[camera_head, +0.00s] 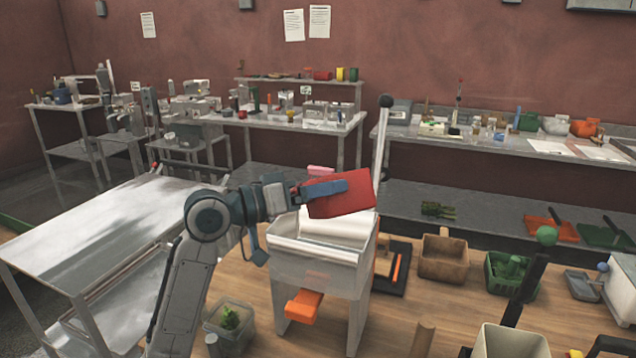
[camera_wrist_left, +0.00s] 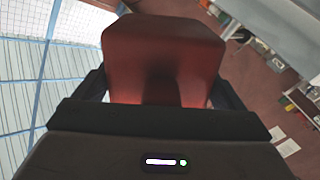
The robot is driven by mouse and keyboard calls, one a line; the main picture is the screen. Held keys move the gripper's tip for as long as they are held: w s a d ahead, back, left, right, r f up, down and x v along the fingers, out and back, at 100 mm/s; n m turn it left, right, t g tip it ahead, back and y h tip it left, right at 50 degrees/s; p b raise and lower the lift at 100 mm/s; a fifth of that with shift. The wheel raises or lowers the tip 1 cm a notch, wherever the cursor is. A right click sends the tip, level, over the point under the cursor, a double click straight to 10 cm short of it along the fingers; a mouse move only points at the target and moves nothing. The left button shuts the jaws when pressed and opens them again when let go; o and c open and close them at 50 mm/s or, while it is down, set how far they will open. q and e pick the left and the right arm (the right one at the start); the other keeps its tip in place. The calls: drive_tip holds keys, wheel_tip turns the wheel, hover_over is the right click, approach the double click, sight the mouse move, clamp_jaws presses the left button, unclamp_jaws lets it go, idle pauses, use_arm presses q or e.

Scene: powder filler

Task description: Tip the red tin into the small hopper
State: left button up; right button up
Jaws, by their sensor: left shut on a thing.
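The red tin (camera_head: 345,197) is held in my left gripper (camera_head: 325,190) above the hopper. It lies on its side, tilted, with its far end toward the right. In the left wrist view the red tin (camera_wrist_left: 163,55) fills the space between the two dark fingers of my left gripper (camera_wrist_left: 165,90). The small hopper (camera_head: 315,258) is a pale, open-topped box on legs on the wooden table, with an orange piece at its lower front. The tin and gripper hide part of its back. Whether anything is leaving the tin cannot be seen. My right gripper is not in view.
A tall lever with a dark knob (camera_head: 386,101) rises close to the tin's right end. A brown wooden box (camera_head: 444,255), a green basket (camera_head: 511,272) and a clear container with green bits (camera_head: 230,322) stand around the hopper. A bare metal table (camera_head: 110,235) is at left.

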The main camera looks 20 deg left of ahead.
use_arm(q)
drive_tip(key=n+p, duration=0.1)
drive_tip(key=n, duration=0.1)
drive_tip(key=n+p, duration=0.1)
drive_tip(key=shift+w+a+r+p, duration=0.15)
drive_tip(key=shift+w+r+p, duration=0.05)
drive_tip(key=shift+w+p, duration=0.1)
drive_tip(key=n+p, duration=0.2)
drive_tip(key=shift+a+n, duration=0.15)
drive_tip(key=shift+n, duration=0.15)
drive_tip(key=n+p, duration=0.2)
drive_tip(key=p, duration=0.1)
drive_tip(key=w+n+p, duration=0.1)
drive_tip(key=shift+a+f+n+p, duration=0.3)
drive_tip(key=shift+a+f+n, duration=0.1)
drive_tip(key=shift+w+a+f+n+p, duration=0.25)
drive_tip(key=shift+f+n+p, duration=0.2)
drive_tip(key=shift+n+p, duration=0.6)
drive_tip(key=shift+f, duration=0.15)
drive_tip(key=shift+w+n, duration=0.1)
drive_tip(key=shift+n, duration=0.15)
drive_tip(key=shift+r+p, duration=0.55)
drive_tip(key=shift+r, duration=3.4)
